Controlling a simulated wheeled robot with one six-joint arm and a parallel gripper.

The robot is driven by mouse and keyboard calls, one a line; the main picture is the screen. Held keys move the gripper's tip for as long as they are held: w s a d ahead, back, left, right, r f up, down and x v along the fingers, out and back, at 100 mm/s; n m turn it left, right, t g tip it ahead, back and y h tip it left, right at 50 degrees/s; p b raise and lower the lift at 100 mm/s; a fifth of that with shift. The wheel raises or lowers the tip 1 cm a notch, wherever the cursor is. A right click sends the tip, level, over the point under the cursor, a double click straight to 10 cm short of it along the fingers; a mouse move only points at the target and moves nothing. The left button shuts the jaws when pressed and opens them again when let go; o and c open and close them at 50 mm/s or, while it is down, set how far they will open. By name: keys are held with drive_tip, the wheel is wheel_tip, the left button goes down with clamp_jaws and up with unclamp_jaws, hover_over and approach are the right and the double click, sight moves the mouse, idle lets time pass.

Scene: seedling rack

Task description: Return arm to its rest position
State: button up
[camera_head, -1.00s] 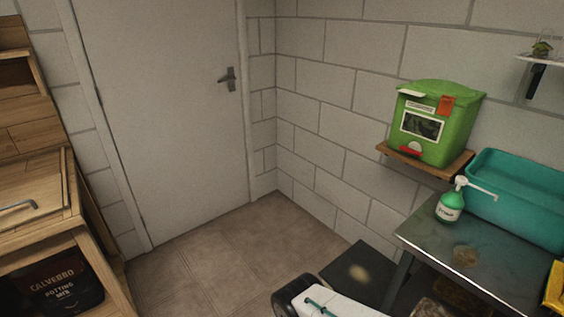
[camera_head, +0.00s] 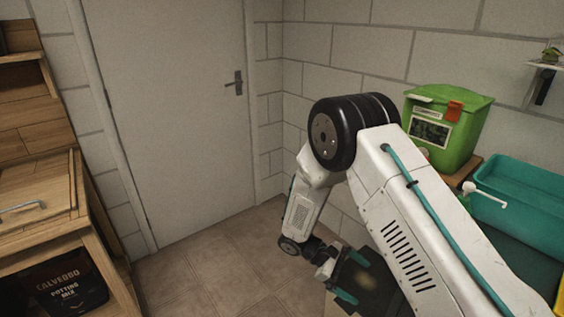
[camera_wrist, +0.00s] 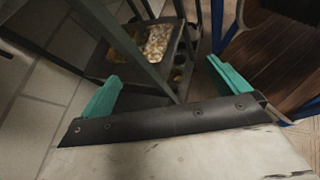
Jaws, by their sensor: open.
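My gripper (camera_head: 350,278) hangs low in front of the metal bench in the head view, at the end of my bent white arm. Its teal fingers are apart and nothing shows between them. In the wrist view the two teal fingertips (camera_wrist: 165,78) stand wide apart, facing a dark lower shelf (camera_wrist: 108,68) and bench legs. My arm covers most of the bench top and the pump bottle's body in the head view.
A green bin (camera_head: 443,125) sits on a wooden wall shelf and a teal tub (camera_head: 520,205) stands at right. A wooden bench (camera_head: 40,222) with a potting mix bag (camera_head: 66,283) is at left. The floor (camera_head: 215,255) before the door (camera_head: 170,110) is clear.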

drive_tip(key=s+d+r+m+y, duration=0.1)
drive_tip(key=s+r+m+y, duration=0.3)
drive_tip(key=r, duration=0.7)
drive_tip(key=s+d+r+m+y, duration=0.1)
drive_tip(key=s+r+m+y, duration=0.3)
drive_tip(key=r, duration=0.6)
drive_tip(key=s+d+r+m+t+y, duration=0.3)
drive_tip(key=s+r+t, duration=0.3)
drive_tip(key=s+r, duration=0.9)
drive_tip(key=shift+s+d+r+y, duration=0.15)
drive_tip(key=shift+s+d+y, duration=0.3)
drive_tip(key=shift+s, duration=0.55)
